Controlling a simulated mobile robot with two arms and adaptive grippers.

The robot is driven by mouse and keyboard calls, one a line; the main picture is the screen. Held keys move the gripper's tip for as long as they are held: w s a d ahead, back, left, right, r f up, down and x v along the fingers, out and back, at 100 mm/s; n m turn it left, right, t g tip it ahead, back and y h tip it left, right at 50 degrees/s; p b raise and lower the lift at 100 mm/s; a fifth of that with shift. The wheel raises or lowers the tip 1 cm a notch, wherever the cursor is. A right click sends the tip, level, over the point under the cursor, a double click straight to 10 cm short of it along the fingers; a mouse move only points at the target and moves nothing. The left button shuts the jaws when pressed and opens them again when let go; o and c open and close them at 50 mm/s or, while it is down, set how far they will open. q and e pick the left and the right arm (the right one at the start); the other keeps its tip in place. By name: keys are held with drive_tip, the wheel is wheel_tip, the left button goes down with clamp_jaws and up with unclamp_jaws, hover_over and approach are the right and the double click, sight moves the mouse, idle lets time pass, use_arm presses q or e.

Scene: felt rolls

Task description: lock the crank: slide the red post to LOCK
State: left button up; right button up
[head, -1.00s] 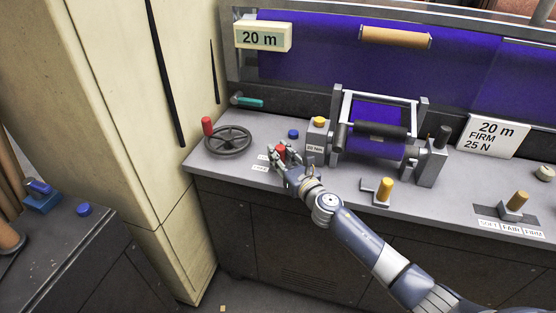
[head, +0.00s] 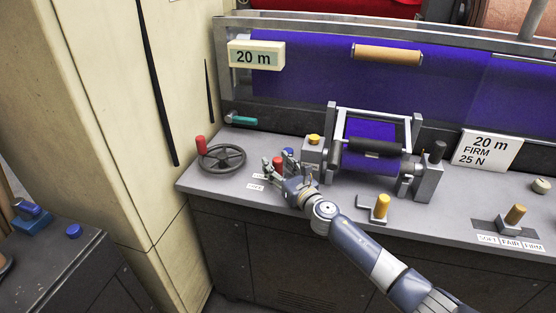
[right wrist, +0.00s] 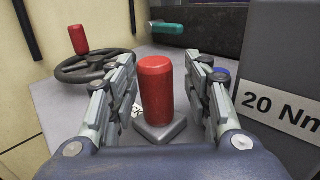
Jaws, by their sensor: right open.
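The red post (head: 278,163) stands upright on the grey bench. In the right wrist view the red post (right wrist: 157,88) rises from a grey diamond-shaped base (right wrist: 160,131). My right gripper (head: 279,168) is open, with one finger on each side of the post. In the right wrist view gaps show between the post and both fingers of the gripper (right wrist: 163,75). Two small white labels (head: 255,187) lie left of the post, too small to read. A dark handwheel (head: 222,158) with a red handle (head: 201,145) is farther left. My left gripper is out of view.
A grey block with a yellow knob (head: 314,139) stands close right of the gripper; its label reads 20 Nm in the wrist view (right wrist: 283,105). A blue button (head: 288,151) is just behind the post. A yellow-handled lever (head: 381,207) is to the right.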

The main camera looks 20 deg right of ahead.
sight(278, 158)
wheel_tip(278, 158, up, 10)
drive_tip(key=shift+f, duration=0.1)
idle(0.4)
idle(0.5)
